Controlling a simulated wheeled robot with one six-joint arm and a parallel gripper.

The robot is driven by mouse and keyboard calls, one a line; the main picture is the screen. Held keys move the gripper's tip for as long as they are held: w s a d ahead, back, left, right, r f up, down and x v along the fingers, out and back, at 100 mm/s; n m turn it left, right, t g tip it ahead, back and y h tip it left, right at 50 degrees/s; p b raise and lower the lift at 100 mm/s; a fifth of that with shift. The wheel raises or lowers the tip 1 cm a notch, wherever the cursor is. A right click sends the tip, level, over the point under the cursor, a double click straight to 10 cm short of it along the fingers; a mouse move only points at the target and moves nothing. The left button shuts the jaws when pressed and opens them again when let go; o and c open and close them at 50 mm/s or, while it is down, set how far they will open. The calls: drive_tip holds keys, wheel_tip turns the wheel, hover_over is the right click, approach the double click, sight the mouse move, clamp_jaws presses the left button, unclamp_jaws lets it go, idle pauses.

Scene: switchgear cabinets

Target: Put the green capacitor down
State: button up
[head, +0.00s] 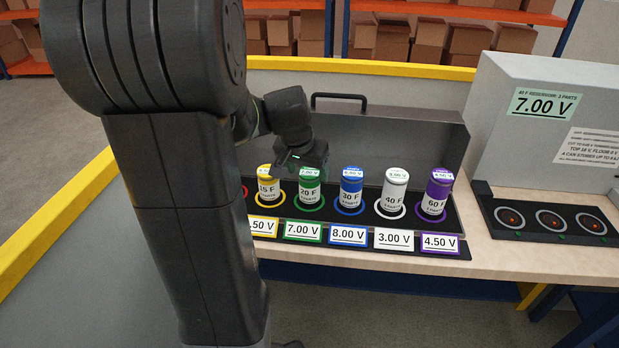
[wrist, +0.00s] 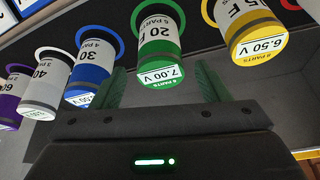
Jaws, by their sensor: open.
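The green capacitor (head: 309,190), marked 20 F and 7.00 V, stands upright in the green ring of the black tray, behind the 7.00 V label. In the wrist view the green capacitor (wrist: 160,52) is ahead of my gripper (wrist: 160,85), near the gap between its two green fingers. The fingers are apart and nothing is held between them. In the head view my gripper (head: 304,158) is just behind and above the top of the green capacitor. My arm hides part of the tray's left end.
The yellow capacitor (head: 268,187) stands left of the green one; the blue (head: 350,192), white (head: 394,196) and purple (head: 437,194) ones stand to its right. A raised case lid (head: 400,140) is behind. A grey tester (head: 545,110) with a black three-socket strip (head: 550,218) is right.

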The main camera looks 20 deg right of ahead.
drive_tip(key=v, duration=0.6)
drive_tip(key=shift+r, duration=0.35)
drive_tip(key=shift+s+a, duration=0.1)
idle(0.6)
